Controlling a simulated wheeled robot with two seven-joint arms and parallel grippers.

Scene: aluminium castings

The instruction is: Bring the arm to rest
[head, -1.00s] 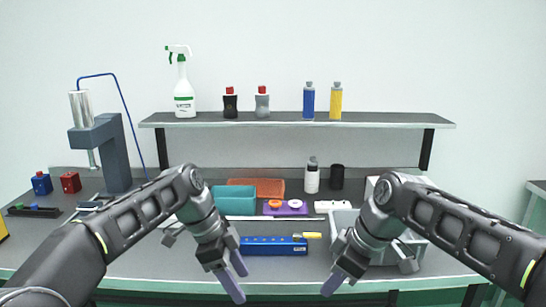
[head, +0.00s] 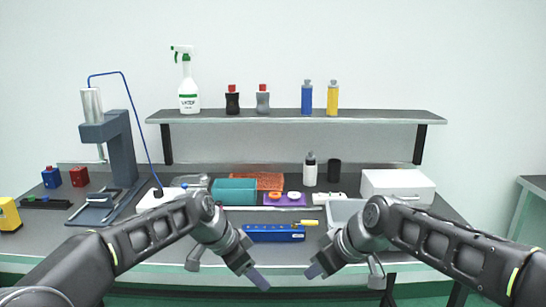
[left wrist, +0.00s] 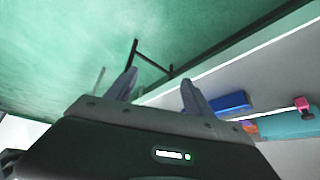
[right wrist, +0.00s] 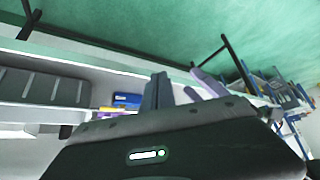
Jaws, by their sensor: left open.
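My left gripper (head: 259,279) hangs in front of the workbench edge, pointing down and to the right. In the left wrist view its two fingers (left wrist: 158,92) stand apart with nothing between them. My right gripper (head: 315,270) hangs just to its right, pointing down and to the left. In the right wrist view its fingers (right wrist: 182,88) show a gap and hold nothing. The two grippers are close but apart, and neither touches anything on the bench.
A press (head: 122,150) stands at left. A shelf (head: 300,116) holds bottles. Green floor is clear in front.

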